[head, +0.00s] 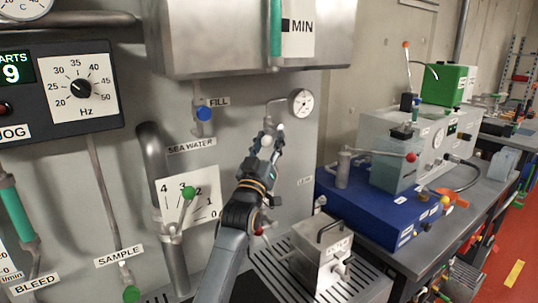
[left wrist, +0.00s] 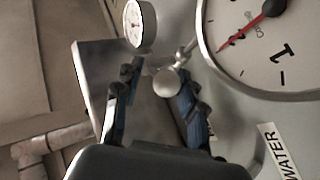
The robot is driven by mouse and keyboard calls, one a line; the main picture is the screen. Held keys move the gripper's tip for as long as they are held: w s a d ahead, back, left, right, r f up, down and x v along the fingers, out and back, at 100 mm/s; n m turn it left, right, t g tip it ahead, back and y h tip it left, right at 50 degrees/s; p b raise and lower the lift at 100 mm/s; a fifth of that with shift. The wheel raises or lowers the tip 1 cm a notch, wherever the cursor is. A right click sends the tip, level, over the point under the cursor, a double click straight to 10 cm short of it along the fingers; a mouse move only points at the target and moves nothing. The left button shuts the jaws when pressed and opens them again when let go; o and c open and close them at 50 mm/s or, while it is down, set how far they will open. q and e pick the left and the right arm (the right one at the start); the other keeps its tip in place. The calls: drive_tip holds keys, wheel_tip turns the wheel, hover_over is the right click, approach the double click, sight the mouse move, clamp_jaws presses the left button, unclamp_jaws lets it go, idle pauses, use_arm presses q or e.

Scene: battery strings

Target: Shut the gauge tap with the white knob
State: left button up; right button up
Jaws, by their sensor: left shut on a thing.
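The small round gauge (head: 301,102) sits on the grey wall panel, with a thin pipe running left and down from it. It also shows at the top of the left wrist view (left wrist: 141,24). My left gripper (head: 268,138) is just below this pipe, shut on the white knob (head: 267,141). In the left wrist view the pale round knob (left wrist: 170,82) lies between the two fingers of my left gripper (left wrist: 160,74). The fingers partly hide the tap's body, and the handle's angle is hard to tell. My right gripper is not in view.
A blue FILL knob (head: 204,113) and a green-knobbed lever (head: 188,193) are left of my arm. A steel tank (head: 250,45) overhangs above. A steel box (head: 322,255) and a blue unit (head: 375,215) stand right. A large dial (left wrist: 285,60) is close in the wrist view.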

use_arm(q)
drive_tip(key=shift+a+n+b, duration=0.1)
drive_tip(key=shift+n+b, duration=0.2)
drive_tip(key=shift+b, duration=0.05)
drive_tip(key=shift+r, duration=0.1)
drive_tip(key=o, duration=0.9)
drive_tip(key=shift+o, duration=1)
drive_tip(key=shift+w+a, duration=0.1)
drive_tip(key=shift+w, duration=0.05)
drive_tip(key=shift+f, duration=0.2)
drive_tip(key=shift+s+f, duration=0.3)
drive_tip(key=shift+s, duration=0.15)
drive_tip(key=v, duration=1.1)
drive_tip(key=shift+w+f, duration=0.1)
drive_tip(key=shift+c, duration=0.3)
